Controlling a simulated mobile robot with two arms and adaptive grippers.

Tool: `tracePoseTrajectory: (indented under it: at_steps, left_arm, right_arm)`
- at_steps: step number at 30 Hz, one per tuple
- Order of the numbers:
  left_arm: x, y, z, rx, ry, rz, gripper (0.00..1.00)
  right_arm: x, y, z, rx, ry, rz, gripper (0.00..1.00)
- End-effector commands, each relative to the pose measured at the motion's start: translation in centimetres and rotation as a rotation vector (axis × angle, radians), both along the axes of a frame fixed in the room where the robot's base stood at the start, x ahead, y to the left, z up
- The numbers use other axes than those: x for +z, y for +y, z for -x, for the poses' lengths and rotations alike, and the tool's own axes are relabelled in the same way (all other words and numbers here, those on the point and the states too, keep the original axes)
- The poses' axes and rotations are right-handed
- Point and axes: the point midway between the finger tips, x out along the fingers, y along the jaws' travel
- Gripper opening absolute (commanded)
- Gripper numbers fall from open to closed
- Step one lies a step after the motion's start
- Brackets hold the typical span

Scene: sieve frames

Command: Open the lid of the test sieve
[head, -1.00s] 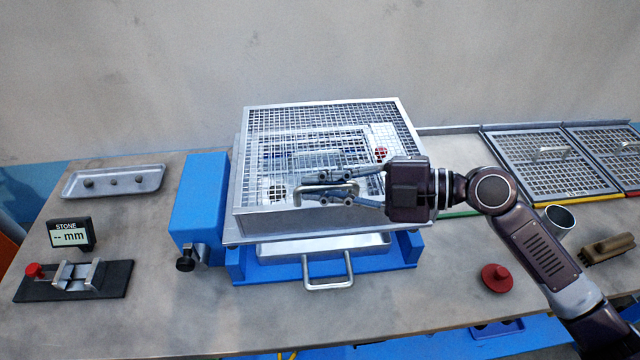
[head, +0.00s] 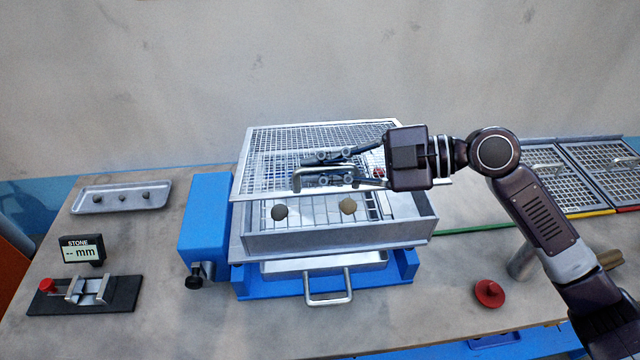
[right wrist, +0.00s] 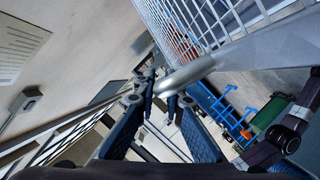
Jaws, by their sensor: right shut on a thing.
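The test sieve (head: 340,239) is a metal box on a blue machine in the head view. Its wire-mesh lid (head: 262,150) is raised at the front edge and tilted, with a gap above the box's front wall. My right gripper (head: 314,168) is shut on the lid's front handle (head: 297,181). In the right wrist view the handle (right wrist: 187,74) runs between the fingers (right wrist: 160,98), beside the mesh lid (right wrist: 215,22). Two stones, a grey one (head: 279,212) and a tan one (head: 347,206), show inside the sieve. My left gripper is not in view.
A blue block with a black knob (head: 194,281) stands left of the sieve. Further left are a stone tray (head: 96,205), a display (head: 82,250) and a clamp fixture (head: 110,300). Spare sieve frames (head: 600,165) lie at right. A red knobbed piece (head: 489,292) is front right.

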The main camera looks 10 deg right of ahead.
Motion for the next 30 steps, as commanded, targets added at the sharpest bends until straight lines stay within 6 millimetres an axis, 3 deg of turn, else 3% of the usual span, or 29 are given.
tracePoseTrajectory:
  at_steps: [1,3,13,21,30]
  left_arm:
    - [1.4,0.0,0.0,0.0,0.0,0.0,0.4]
    - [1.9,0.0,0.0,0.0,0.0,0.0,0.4]
    - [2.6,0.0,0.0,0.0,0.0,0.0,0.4]
    - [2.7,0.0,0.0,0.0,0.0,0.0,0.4]
    - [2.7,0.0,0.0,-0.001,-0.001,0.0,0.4]
  right_arm:
    - [2.2,0.0,-0.7,-0.001,0.029,-0.004,0.0]
    - [3.6,0.0,-1.5,-0.002,0.081,-0.003,0.0]
    - [8.2,0.0,-4.9,-0.001,0.116,-0.003,0.0]
    - [9.8,0.0,-6.4,-0.001,0.116,-0.002,0.0]
    - [9.9,0.0,-6.6,-0.002,0.117,-0.001,0.0]
